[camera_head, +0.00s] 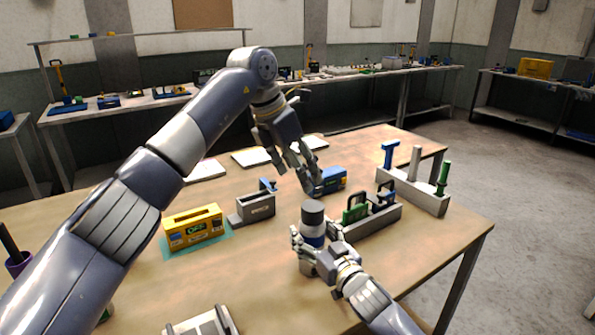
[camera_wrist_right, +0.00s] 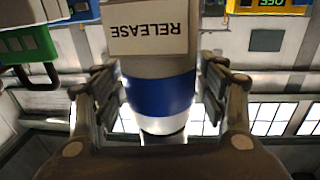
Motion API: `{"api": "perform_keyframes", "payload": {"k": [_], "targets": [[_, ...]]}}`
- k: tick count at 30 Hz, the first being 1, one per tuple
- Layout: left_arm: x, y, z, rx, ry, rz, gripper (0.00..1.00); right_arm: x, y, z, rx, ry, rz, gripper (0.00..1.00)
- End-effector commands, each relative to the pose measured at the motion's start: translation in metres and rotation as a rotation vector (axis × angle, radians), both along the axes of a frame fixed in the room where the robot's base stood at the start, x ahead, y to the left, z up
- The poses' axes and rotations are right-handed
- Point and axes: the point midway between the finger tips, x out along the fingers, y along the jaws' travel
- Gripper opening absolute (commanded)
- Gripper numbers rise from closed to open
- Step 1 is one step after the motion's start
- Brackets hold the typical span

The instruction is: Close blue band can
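A grey tray (camera_head: 374,226) with green and dark items stands right of the can. Behind it is a grey rack (camera_head: 425,198) with upright tools. A yellow device (camera_head: 194,226) sits on a teal mat, near a grey holder (camera_head: 254,208). The table's front right is clear.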

Motion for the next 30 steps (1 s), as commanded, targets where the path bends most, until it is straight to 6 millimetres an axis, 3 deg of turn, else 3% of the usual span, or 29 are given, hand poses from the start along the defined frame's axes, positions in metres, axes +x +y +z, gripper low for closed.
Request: {"api": "perform_keyframes", "payload": {"k": [14,20,30], "targets": [[0.000,0.000,0.000,0.000,0.000,0.000,0.69,-0.004,-0.003,0.000,0.000,0.000,-0.001,0.77],[0.000,0.000,0.000,0.000,0.000,0.000,0.69,-0.027,-0.016,-0.001,-0.001,0.000,0.000,0.77],[0.000,0.000,0.000,0.000,0.000,0.000,0.69,-0.082,-0.047,-0.001,0.000,0.001,0.001,0.77]]}}
